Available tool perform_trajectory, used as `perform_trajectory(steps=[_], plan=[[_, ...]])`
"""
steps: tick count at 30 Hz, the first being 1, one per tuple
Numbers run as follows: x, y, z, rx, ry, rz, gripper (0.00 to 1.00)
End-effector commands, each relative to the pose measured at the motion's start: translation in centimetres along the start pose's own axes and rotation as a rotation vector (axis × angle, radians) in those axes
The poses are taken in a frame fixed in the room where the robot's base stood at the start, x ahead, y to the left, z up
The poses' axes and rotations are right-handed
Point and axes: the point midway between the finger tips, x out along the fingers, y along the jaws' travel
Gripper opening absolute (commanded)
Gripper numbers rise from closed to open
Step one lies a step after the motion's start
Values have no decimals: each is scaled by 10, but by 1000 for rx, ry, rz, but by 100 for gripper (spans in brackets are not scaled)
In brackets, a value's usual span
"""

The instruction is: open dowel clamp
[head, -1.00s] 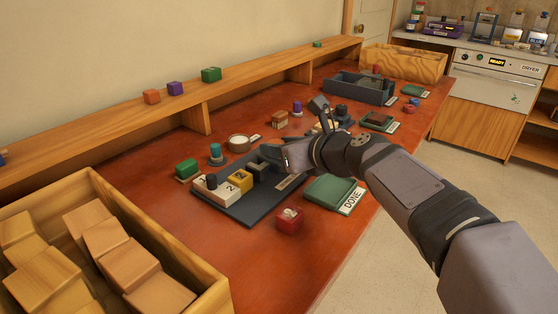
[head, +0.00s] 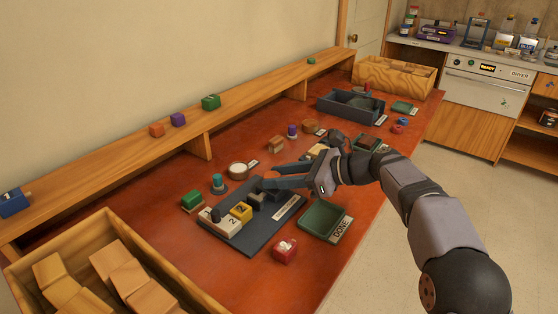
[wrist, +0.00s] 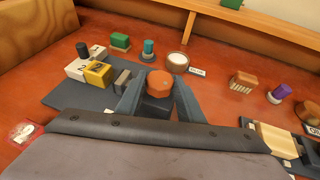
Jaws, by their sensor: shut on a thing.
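A dark mat (head: 262,232) on the red-brown bench carries a white block marked 2 (head: 221,224), a yellow block (head: 241,211) and dark grey clamp-like blocks (head: 257,199). The grey blocks show in the wrist view (wrist: 122,80), just left of my fingers. My gripper (head: 270,184) is low over the mat's far right part. In the wrist view my gripper (wrist: 159,92) is shut on an orange-brown, many-sided piece (wrist: 159,83). Its lower part is hidden. I cannot tell whether this piece belongs to the clamp, or whether the clamp is open.
A green tray marked DONE (head: 319,221) is empty at the mat's right. A red block (head: 285,251) lies in front. A white round dish (head: 238,171), teal peg (head: 217,184) and green block (head: 192,201) stand behind. A wooden crate of blocks (head: 190,262) fills the near left.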

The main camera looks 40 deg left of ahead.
Motion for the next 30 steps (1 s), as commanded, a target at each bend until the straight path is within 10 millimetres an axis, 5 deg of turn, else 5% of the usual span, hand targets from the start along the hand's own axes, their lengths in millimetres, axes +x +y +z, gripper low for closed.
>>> perform_trajectory(steps=[30], plan=[[0,-8,5,-110,-9,245,12]])
